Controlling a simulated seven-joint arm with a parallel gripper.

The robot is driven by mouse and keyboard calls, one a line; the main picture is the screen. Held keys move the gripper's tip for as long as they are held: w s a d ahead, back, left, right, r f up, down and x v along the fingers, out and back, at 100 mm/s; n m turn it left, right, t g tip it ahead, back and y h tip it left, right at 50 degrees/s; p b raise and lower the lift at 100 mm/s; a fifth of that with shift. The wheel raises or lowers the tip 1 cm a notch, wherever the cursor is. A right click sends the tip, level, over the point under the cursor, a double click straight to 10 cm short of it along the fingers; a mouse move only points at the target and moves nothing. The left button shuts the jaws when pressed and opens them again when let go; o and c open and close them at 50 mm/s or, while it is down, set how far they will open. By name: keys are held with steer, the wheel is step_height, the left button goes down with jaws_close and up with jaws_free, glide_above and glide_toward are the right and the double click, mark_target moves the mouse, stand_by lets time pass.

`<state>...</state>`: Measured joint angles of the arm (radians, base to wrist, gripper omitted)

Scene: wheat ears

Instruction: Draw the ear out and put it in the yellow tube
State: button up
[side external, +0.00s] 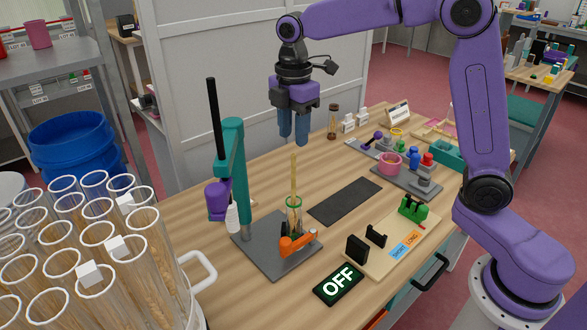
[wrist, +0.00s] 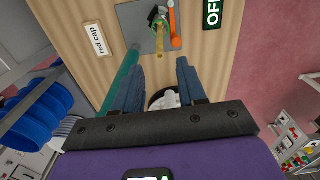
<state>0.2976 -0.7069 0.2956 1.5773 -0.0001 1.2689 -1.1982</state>
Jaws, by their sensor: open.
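The ear (side external: 293,175) is a thin straw-coloured stalk standing upright, its lower end in a green-rimmed clear tube (side external: 293,204) on a grey plate. My gripper (side external: 294,138) has two blue fingers pointing down, open and empty. In the side view it appears just above the ear's top, without visible contact. In the wrist view the ear (wrist: 160,45) shows beyond the gap between the fingertips (wrist: 160,67). A small yellow-rimmed piece (side external: 397,133) stands at the back right; I cannot tell whether it is the yellow tube.
A teal stand (side external: 232,165) with a black rod rises left of the ear. An orange clamp (side external: 297,243) sits by the tube's base. Several clear tubes (side external: 92,240) fill the left foreground. A dark mat (side external: 345,201) is clear.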

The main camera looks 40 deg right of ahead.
mark_target(293, 169)
step_height(293, 169, down, 11)
steer(key=shift+f, duration=0.2)
stand_by(0.3)
jaws_close()
steer(key=shift+r, duration=0.55)
stand_by(3.9)
steer(key=shift+r, duration=1.1)
